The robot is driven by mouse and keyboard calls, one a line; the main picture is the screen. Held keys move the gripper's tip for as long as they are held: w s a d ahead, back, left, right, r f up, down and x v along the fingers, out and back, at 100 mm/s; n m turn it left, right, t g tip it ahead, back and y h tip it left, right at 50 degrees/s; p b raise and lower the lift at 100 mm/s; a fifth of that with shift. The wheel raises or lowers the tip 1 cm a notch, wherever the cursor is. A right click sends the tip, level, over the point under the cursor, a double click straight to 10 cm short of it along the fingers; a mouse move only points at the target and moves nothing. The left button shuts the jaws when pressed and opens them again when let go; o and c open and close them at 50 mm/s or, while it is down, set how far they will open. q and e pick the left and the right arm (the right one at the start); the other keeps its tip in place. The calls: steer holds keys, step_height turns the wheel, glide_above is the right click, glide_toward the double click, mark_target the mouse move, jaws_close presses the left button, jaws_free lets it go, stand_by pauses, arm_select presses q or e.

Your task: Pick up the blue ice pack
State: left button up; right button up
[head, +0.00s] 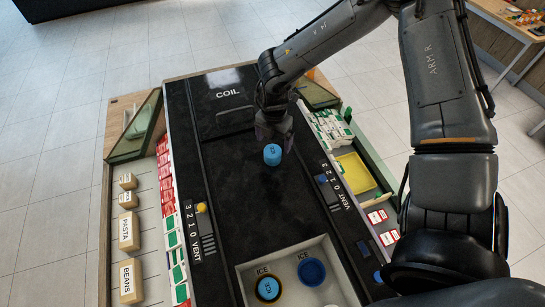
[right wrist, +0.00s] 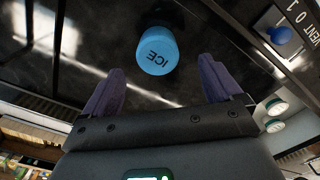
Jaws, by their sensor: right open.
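The blue ice pack (head: 272,154) is a short light-blue cylinder marked ICE. It stands on the black worktop (head: 255,205), right of the middle. My right gripper (head: 274,138) is directly behind it in the head view. In the right wrist view the ice pack (right wrist: 157,52) shows between and just beyond the two purple fingertips of my open gripper (right wrist: 160,68). The fingers look apart from it, with a gap on each side. My left gripper is not in view.
A yellow knob (head: 200,207) and a blue knob (head: 322,179) sit along the sides. Boxes line the left shelf.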

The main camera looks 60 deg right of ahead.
mark_target(273, 150)
steer(key=shift+w+f+b, duration=0.2)
steer(key=shift+f+b, duration=0.75)
steer(key=shift+f, duration=1.8)
steer(key=c, duration=1.2)
